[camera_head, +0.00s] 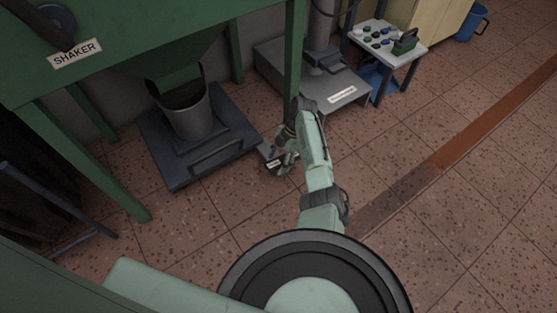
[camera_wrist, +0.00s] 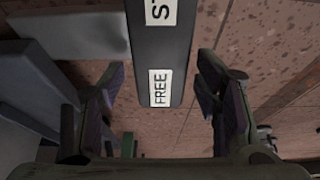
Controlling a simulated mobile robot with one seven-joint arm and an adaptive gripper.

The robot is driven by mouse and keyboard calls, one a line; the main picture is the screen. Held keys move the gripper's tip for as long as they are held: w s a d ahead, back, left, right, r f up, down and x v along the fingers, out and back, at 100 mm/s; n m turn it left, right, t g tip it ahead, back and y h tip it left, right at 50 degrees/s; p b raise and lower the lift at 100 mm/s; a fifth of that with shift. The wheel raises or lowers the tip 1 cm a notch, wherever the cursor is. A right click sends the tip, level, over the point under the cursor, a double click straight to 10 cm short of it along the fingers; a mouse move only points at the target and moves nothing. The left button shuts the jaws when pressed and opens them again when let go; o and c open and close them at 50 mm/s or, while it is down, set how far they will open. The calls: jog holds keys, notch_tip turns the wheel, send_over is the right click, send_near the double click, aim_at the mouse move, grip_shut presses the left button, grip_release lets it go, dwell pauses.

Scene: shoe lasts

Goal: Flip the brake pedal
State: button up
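The brake pedal (camera_wrist: 160,47) is a dark bar with two white labels in the wrist view. One label reads "FREE"; the other is cut off by the top edge and shows "ST". In the head view the pedal (camera_head: 272,162) is a small dark piece with a white label at the right front corner of the dark platform, partly hidden by my gripper. My gripper (camera_head: 284,155) is down beside it. In the wrist view my gripper (camera_wrist: 161,78) is open, with one finger on each side of the pedal and gaps between. I cannot tell its exact height over the pedal.
A grey bucket (camera_head: 190,112) stands on the dark platform (camera_head: 178,172) under the green frame labelled "SHAKER" (camera_head: 75,53). A green post (camera_head: 295,60) rises close behind my arm. A grey machine base (camera_head: 350,92) and a small table (camera_head: 413,55) stand behind. Floor at right is free.

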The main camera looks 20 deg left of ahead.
jog(key=v, duration=1.2)
dwell(0.5)
